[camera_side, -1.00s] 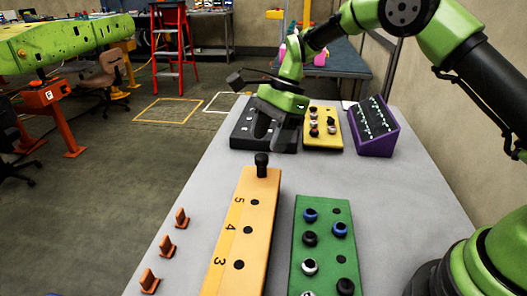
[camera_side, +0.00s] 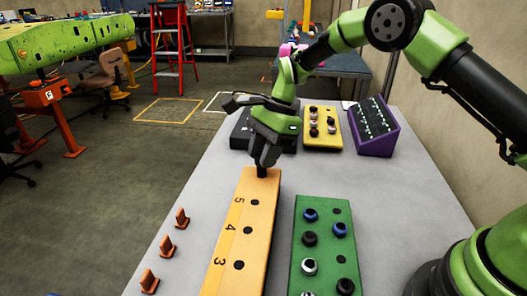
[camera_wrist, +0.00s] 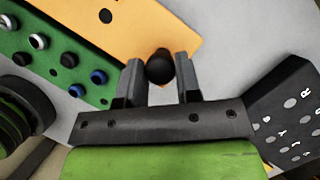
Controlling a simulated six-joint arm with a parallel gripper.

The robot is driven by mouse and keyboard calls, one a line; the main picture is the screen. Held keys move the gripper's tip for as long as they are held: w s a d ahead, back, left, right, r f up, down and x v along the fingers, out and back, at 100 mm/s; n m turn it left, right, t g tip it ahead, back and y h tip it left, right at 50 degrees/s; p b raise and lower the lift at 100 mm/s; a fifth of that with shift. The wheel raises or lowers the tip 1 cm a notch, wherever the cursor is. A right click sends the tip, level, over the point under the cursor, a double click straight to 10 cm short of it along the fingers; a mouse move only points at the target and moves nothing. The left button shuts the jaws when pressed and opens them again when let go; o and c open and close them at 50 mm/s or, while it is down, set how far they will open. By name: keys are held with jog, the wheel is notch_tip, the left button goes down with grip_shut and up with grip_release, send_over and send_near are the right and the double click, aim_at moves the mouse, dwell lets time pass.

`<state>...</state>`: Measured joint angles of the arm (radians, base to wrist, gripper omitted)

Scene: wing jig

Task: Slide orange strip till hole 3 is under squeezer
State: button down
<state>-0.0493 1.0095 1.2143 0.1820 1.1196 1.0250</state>
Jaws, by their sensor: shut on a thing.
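The orange strip (camera_side: 264,222) lies lengthwise on the grey table, its near end cut off by the side view's lower edge. Holes marked 5 (camera_side: 255,203), 4 (camera_side: 249,230) and 3 (camera_side: 239,265) show on it. A black knob (camera_side: 262,173) stands upright at its far end. My gripper (camera_side: 263,162) points down and is shut on this knob. In the wrist view the knob (camera_wrist: 160,70) sits between my two fingers (camera_wrist: 160,64), with the orange strip (camera_wrist: 150,22) beyond. I cannot make out a squeezer in either view.
A green block (camera_side: 325,225) with several pegs stands close on the strip's right. Several small orange clips (camera_side: 167,246) stand on its left. A black box (camera_side: 240,140), yellow block (camera_side: 322,115) and purple rack (camera_side: 373,135) stand at the back.

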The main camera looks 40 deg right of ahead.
send_over(248, 238)
jog(key=shift+s, duration=0.1)
dwell(0.4)
jog(key=c, duration=0.8)
grip_release()
jog(key=shift+r, duration=0.15)
jog(key=v, duration=0.9)
jog(key=shift+d+r, duration=0.15)
jog(key=shift+r, duration=0.2)
